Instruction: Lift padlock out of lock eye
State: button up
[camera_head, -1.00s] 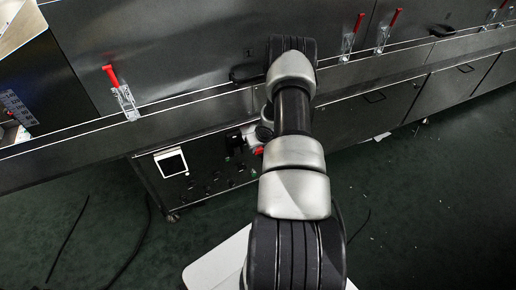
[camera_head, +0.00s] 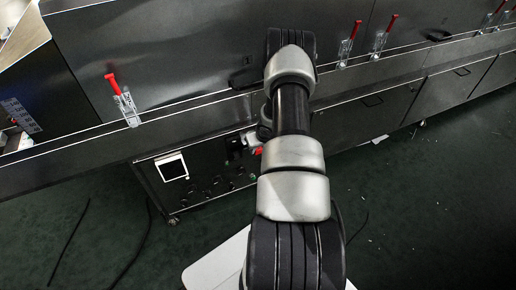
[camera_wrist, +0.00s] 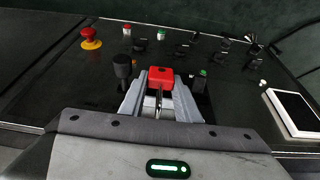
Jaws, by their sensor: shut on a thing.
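The padlock (camera_wrist: 160,77) has a red body and shows in the wrist view between the tips of my gripper (camera_wrist: 160,97). My gripper is shut on it. A thin metal bar, which looks like the shackle, runs from the red body back between the fingers. In the head view a small red patch, likely the padlock (camera_head: 258,151), shows beside my arm, low on the dark control panel. My arm hides most of the gripper there. The lock eye cannot be made out, so I cannot tell whether the shackle is still in it.
The control panel (camera_wrist: 135,62) carries a red emergency button (camera_wrist: 91,37) on a yellow base, several black switches and a white-framed display (camera_wrist: 293,110). Red-handled clamps, one at the left (camera_head: 122,97), line the dryer's edge above. Dark green floor lies below.

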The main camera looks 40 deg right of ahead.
dwell(0.3)
jog(key=shift+r+p, duration=1.3)
jog(key=shift+r, duration=0.2)
jog(key=shift+a+r, duration=0.1)
